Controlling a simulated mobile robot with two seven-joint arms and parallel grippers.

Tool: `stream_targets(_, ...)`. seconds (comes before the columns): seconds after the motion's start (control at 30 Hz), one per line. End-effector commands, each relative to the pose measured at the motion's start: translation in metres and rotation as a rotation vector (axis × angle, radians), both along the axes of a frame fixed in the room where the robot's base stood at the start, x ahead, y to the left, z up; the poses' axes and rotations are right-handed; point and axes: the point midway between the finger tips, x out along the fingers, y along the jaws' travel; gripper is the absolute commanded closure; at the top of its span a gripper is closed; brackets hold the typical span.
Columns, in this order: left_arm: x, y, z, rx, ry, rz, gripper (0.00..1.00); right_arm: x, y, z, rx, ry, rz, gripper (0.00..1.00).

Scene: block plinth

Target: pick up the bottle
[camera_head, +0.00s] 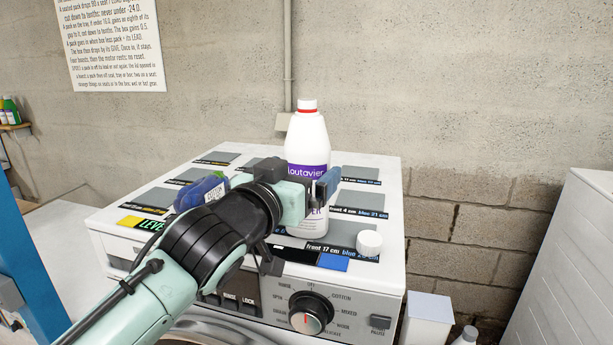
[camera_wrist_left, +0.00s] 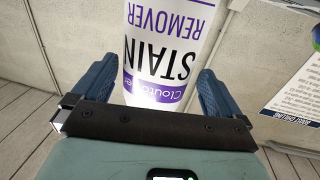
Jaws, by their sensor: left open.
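In the left wrist view the bottle (camera_wrist_left: 165,45) appears upside down with "STAIN REMOVER" lettering. There it lies between the two blue fingers of the left gripper (camera_wrist_left: 155,75), with a gap showing on each side. My right gripper is not in view.
A white cap-like cylinder (camera_head: 369,243) stands near the machine's front right. A blue pack (camera_head: 202,190) lies left of my wrist. Grey squares with printed labels mark the top. A pipe (camera_head: 287,60) runs up the wall behind. A white panelled unit (camera_head: 570,260) stands right.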

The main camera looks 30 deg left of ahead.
Motion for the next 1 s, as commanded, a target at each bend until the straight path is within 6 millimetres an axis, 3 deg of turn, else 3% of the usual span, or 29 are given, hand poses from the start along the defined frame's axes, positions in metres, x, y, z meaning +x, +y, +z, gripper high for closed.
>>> stream_targets(0.2,0.032,0.0,0.001,-0.001,0.002,0.001,0.0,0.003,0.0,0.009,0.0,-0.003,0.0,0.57)
stream_targets(0.5,0.037,0.0,0.001,0.0,0.001,0.0,0.0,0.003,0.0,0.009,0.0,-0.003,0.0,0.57)
stream_targets(0.57,0.037,0.0,0.001,0.0,0.001,0.0,0.16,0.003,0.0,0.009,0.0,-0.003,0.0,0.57)
stream_targets(0.7,0.037,0.0,0.001,0.0,0.001,0.0,0.62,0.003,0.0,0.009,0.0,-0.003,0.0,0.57)
stream_targets(1.0,0.037,0.0,0.004,0.0,-0.002,0.0,0.63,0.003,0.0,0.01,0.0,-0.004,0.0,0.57)
